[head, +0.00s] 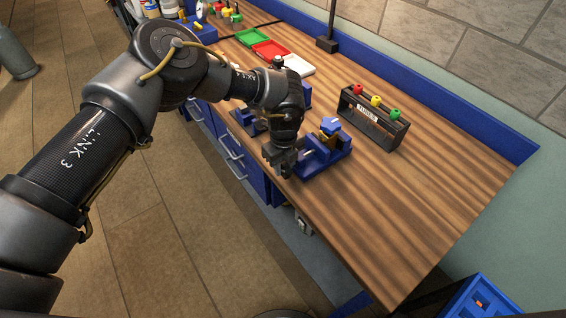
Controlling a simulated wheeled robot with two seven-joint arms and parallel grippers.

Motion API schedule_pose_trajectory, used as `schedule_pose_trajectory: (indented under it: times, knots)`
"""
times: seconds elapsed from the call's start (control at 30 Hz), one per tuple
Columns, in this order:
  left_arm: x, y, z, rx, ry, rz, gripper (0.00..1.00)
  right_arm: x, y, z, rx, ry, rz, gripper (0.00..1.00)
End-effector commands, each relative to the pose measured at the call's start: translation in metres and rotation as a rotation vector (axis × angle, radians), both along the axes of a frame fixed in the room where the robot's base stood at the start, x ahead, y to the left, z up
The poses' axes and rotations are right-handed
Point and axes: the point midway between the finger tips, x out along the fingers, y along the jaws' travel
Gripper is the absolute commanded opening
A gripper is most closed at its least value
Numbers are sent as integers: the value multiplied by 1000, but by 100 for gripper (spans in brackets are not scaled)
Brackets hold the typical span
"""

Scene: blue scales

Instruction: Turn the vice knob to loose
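The blue vice (322,158) sits at the front edge of the wooden workbench, near the middle of the view. A small blue and yellow piece (330,126) shows at its upper right part. My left gripper (284,165) points down at the near left end of the vice, over the bench's front edge. It overlaps the vice in the picture, and I cannot tell whether it touches. The vice knob is not visible; the gripper may hide it. The fingers are dark and small, so their opening cannot be made out. My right gripper is not in view.
On the wooden workbench (420,190), a dark holder (374,124) with red, yellow and green-topped tools stands right of the vice. Green (252,37), red (270,49) and white trays (298,65) lie further back. The bench's right part is clear. A blue crate (478,300) is at lower right.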

Motion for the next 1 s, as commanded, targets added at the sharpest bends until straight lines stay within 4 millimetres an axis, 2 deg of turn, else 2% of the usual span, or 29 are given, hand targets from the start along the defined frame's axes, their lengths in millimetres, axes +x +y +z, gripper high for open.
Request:
schedule_pose_trajectory:
  times: [0.1,0.2,0.4,0.43,0.67,1.0]
  knots:
    - [0,0,0,0,0,0,29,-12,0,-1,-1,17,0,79]
    - [0,0,0,0,0,0,28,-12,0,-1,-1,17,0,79]
    - [0,0,0,0,1,0,2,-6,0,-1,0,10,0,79]
    - [0,0,0,0,1,0,0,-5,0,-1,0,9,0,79]
    - [0,0,-2,-13,19,2,0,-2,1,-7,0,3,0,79]
    - [4,2,-8,-129,173,5,0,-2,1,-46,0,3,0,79]
